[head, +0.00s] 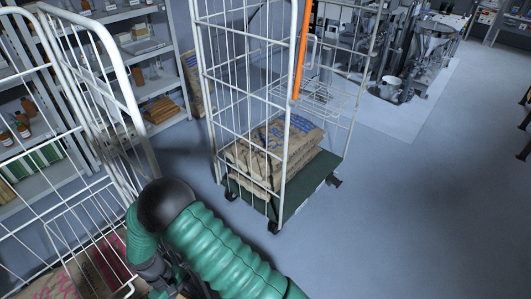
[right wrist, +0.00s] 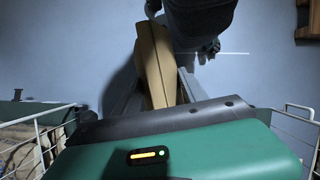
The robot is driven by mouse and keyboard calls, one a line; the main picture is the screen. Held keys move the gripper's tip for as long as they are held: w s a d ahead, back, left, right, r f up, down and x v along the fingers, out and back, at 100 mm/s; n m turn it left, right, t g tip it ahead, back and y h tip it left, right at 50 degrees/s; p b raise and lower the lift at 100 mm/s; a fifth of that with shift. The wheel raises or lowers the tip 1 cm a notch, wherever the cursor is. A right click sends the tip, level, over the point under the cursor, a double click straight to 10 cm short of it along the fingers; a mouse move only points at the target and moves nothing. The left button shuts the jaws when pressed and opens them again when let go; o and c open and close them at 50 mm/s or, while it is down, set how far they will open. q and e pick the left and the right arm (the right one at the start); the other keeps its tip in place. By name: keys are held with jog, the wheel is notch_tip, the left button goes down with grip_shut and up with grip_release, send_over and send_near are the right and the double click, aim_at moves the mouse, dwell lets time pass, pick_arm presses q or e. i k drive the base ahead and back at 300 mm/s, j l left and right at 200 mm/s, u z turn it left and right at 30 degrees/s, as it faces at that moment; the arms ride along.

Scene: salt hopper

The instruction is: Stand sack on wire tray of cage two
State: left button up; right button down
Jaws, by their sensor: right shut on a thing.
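My right arm's green sleeve crosses the bottom of the head view, and its gripper (head: 165,276) is low at the left, mostly hidden beside the near cage (head: 118,62). In the right wrist view, the right gripper (right wrist: 155,88) is shut on a tan sack (right wrist: 152,52), seen narrow between grey fingers. Brown material with pink print (head: 62,285) shows low behind the near cage's wires. The middle cage (head: 298,60) has a wire tray (head: 333,99) above stacked brown sacks (head: 262,158). No cage number is readable. My left gripper is out of view.
The middle cage's green base (head: 306,190) stands on wheels. An orange bar (head: 301,52) runs along its front post. Shelves (head: 150,62) with bottles and boxes line the left. Machinery (head: 410,62) stands at the back right.

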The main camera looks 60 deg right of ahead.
aim_at(323, 98)
jog(key=l+z, duration=0.2)
jog(key=z, duration=0.9)
jog(key=i+l+z, duration=0.15)
jog(key=l+z, duration=0.3)
jog(key=i+l+z, duration=0.25)
jog(key=l+z, duration=0.2)
jog(key=i+l+z, duration=0.3)
jog(key=l+z, duration=0.2)
jog(key=i+l+z, duration=0.2)
jog(key=z, duration=0.25)
jog(key=i+z, duration=0.45)
jog(key=i+l+u, duration=0.15)
jog(key=i+u, duration=0.2)
jog(key=i+l+u, duration=0.3)
jog(key=i, duration=0.25)
jog(key=i+l+u, duration=0.1)
jog(key=u, duration=0.3)
jog(key=i+l+u, duration=0.2)
jog(key=u, duration=0.2)
jog(key=i+l+u, duration=0.15)
jog(key=u, duration=0.25)
jog(key=l+u, duration=0.35)
jog(key=i, duration=0.05)
